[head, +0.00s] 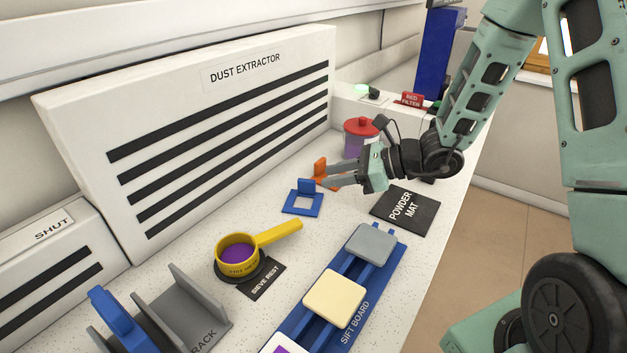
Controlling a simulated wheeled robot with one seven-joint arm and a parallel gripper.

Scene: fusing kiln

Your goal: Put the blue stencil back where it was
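A blue square stencil frame (302,208) with an upright tab lies on the white speckled worktop, in front of the dust extractor. Its square opening shows the worktop through it.
The blue sift board (352,322) carries grey and cream tiles. A black powder mat (405,211) lies to the right, a red-lidded jar (361,137) behind. The dust extractor (200,130) walls the back.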

